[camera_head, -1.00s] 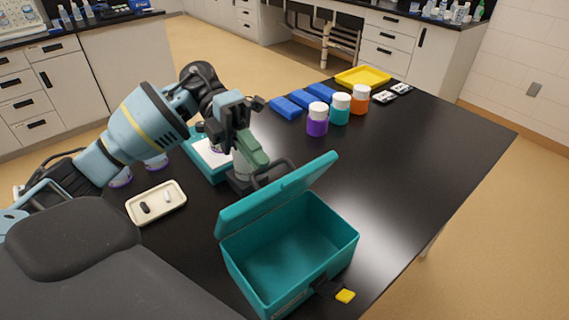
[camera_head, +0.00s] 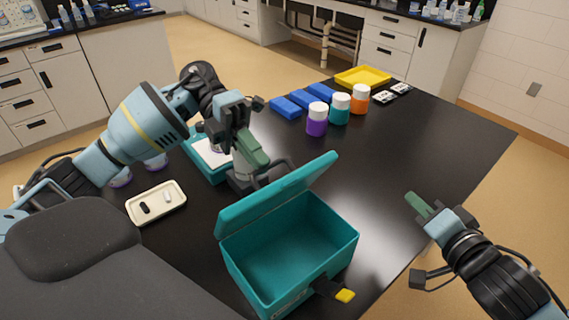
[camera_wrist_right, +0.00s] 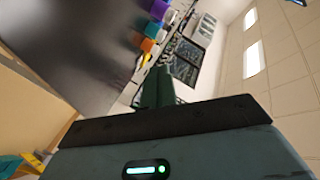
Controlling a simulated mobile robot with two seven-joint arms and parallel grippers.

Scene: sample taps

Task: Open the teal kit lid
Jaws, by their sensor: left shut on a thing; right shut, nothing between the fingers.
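The teal kit (camera_head: 290,262) stands near the front edge of the black table, and its inside looks empty. Its teal lid (camera_head: 277,198) stands open, tilted up along the kit's far left side. A black latch with a yellow tip (camera_head: 345,296) sticks out at the front.
A cream tray (camera_head: 135,209) with two small pieces lies left of the kit. Purple (camera_head: 317,124), teal (camera_head: 339,112) and orange (camera_head: 360,102) jars stand further back, near blue boxes (camera_head: 285,108) and a yellow tray (camera_head: 362,76). The table's right side is clear.

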